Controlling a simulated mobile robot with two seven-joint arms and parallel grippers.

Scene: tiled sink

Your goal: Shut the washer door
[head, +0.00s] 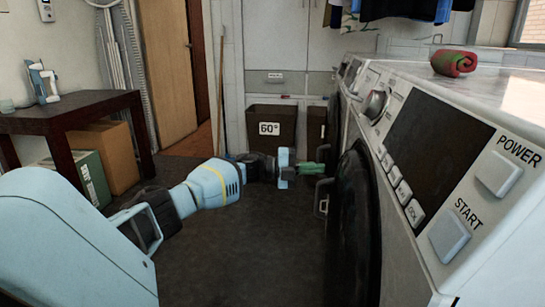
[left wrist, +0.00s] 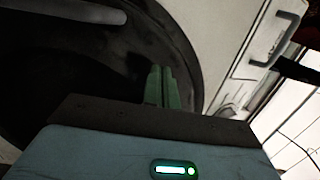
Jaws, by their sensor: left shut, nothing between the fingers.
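The washer (head: 400,200) stands along the right side of the head view, with its dark round door (head: 353,225) on the front face. The door lies close against the front; I cannot tell whether it is fully latched. In the left wrist view the dark door (left wrist: 60,70) fills the left part, with a grey bar handle (left wrist: 75,10) at the top. My left gripper (head: 313,170) is shut and empty, beside the far edge of the door. Its green fingers (left wrist: 160,87) show against the dark rim; contact is unclear. My right gripper is not in view.
A second handle (left wrist: 276,38) is on a white panel right of the door. A dark table (head: 70,108) with boxes (head: 105,155) beneath stands at left. A bin marked 60° (head: 271,127) is at the back. The floor between is clear.

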